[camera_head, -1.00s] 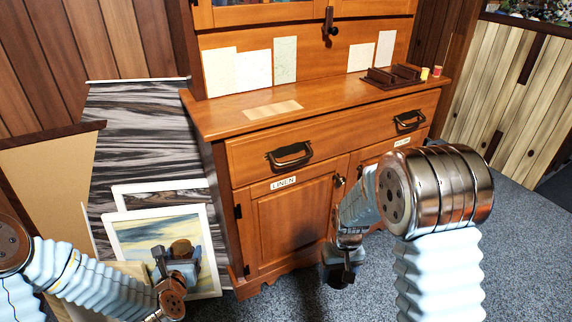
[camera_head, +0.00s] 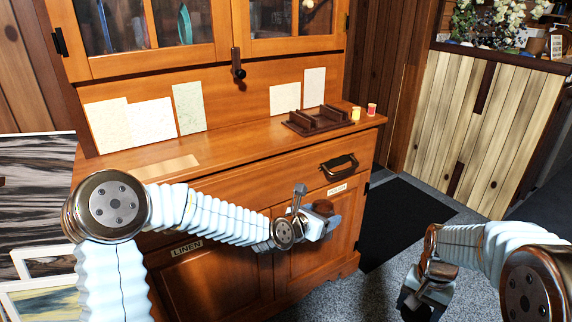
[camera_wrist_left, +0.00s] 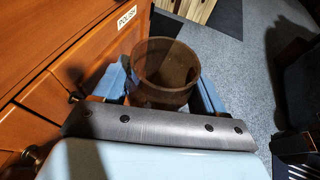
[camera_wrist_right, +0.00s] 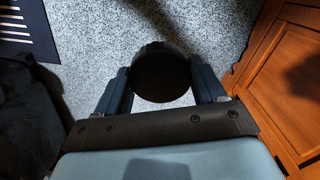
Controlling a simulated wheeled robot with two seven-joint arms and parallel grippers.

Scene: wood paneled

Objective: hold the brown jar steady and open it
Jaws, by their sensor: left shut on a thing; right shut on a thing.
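The brown jar (camera_head: 323,207) is in my left gripper (camera_head: 314,215), in front of the cabinet. In the left wrist view the jar (camera_wrist_left: 165,94) stands between both fingers, its round top open and the brown inside showing. My right gripper (camera_head: 424,297) is low at the right of the head view, over the floor and well apart from the jar. In the right wrist view it is shut on a dark round thing (camera_wrist_right: 162,75), which looks like the jar's lid, though shadow hides its details.
The wooden cabinet (camera_head: 185,215) stands ahead, with drawers, doors and papers leaning at its back. A dark wooden rack (camera_head: 318,121) and two small spools are on its top. A black mat (camera_head: 405,215) lies on the grey carpet at the right.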

